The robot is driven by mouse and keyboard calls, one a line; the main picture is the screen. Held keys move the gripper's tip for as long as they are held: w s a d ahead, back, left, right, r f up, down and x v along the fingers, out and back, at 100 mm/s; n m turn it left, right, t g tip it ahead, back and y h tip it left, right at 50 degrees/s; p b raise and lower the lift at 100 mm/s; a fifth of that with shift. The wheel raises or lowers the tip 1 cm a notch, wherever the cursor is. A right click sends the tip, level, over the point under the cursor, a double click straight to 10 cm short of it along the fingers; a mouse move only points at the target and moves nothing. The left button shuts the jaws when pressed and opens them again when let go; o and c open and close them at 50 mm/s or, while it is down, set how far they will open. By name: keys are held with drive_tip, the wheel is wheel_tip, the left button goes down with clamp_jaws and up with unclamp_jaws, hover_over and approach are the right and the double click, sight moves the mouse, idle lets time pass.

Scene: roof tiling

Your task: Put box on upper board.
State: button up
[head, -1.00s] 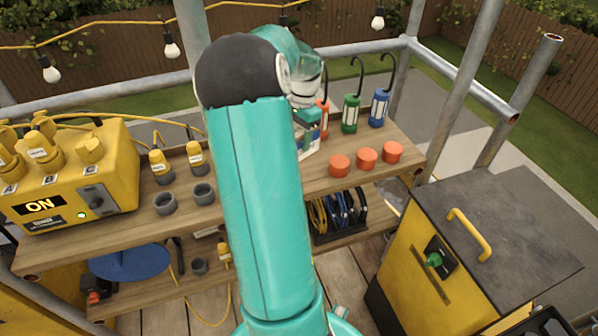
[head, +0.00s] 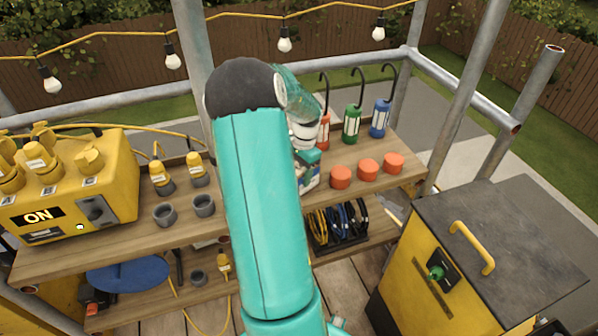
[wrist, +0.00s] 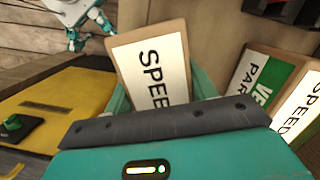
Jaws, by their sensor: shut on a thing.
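In the wrist view the held box (wrist: 150,68) has tan edges and a white face with dark letters reading "SPEE". It sits between the teal fingers of my gripper (wrist: 165,92). In the head view the box appears over the upper board (head: 362,194), left of the orange caps. I cannot tell whether its base touches the wood. Two more boxes, one with a green label (wrist: 249,80) and one lettered "SPEED" (wrist: 298,105), show at right in the wrist view.
Orange caps (head: 367,169) and hooked lanterns (head: 352,122) stand to the right on the upper board. Grey cups (head: 164,214) and a yellow power unit (head: 70,185) are at left. Cable coils (head: 338,222) lie on the lower board. A yellow cabinet (head: 420,285) stands at right.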

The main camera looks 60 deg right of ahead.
drive_tip(key=o, duration=1.5)
drive_tip(key=shift+f, duration=0.1)
drive_tip(key=shift+c, duration=0.2)
drive_tip(key=r, duration=0.4)
drive_tip(key=d+r, duration=0.1)
drive_tip(key=r, duration=0.7)
drive_tip(key=shift+s+d+r, duration=0.1)
drive_tip(key=shift+s+d, duration=0.25)
